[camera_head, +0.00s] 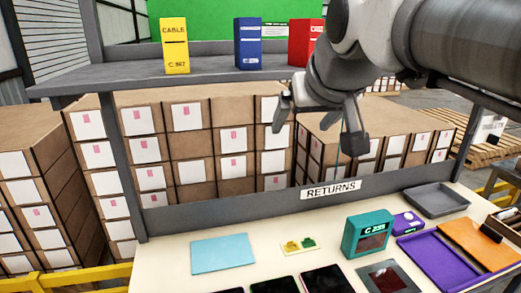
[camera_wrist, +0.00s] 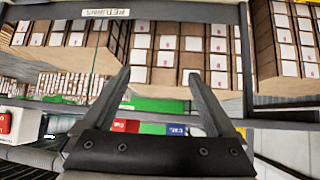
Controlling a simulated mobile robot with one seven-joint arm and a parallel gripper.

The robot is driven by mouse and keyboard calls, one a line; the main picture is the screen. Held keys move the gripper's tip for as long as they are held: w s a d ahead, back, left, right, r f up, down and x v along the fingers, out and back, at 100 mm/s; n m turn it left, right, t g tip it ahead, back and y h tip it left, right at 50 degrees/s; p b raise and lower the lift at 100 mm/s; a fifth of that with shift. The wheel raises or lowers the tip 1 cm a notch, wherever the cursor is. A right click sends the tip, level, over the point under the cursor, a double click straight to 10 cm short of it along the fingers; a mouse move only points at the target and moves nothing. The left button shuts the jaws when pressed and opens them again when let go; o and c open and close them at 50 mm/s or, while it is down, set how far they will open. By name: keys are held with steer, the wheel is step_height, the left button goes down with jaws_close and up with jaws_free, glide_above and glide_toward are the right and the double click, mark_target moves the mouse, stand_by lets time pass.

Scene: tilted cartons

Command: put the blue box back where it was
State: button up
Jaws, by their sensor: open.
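The blue box (camera_head: 248,48) stands upright on the grey shelf (camera_head: 205,74), between a yellow carton (camera_head: 175,45) and a red carton (camera_head: 303,42). My gripper (camera_head: 317,138) hangs in front of the shelf, lower than the blue box and to its right, with its fingers spread and nothing between them. In the wrist view my gripper (camera_wrist: 158,74) is also open and empty. A blue patch (camera_wrist: 176,130) and a red patch (camera_wrist: 126,125) show there near the gripper's base; I cannot tell if they are the cartons.
The lower table has a RETURNS label (camera_head: 331,189), a light blue sheet (camera_head: 222,251), a teal carton (camera_head: 368,234), a purple box (camera_head: 407,223), a purple tray (camera_head: 440,260) and a grey tray (camera_head: 436,200). Stacked brown cartons (camera_head: 190,143) fill the background. A grey post rises left.

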steer(key=s+d+f+g, duration=0.2)
steer(key=s+f, duration=0.5)
steer(key=f, duration=0.2)
steer(key=s+d+f+m+g, duration=0.1)
steer(key=s+d+f+g, duration=0.1)
steer(key=s+f, duration=0.6)
step_height(320, 180, down, 2)
steer(key=shift+s+f+h, duration=0.1)
steer(key=shift+s+h, duration=0.15)
steer(key=shift+h, duration=0.15)
steer(key=shift+f, duration=0.1)
step_height(320, 180, down, 3)
steer(key=b, duration=0.3)
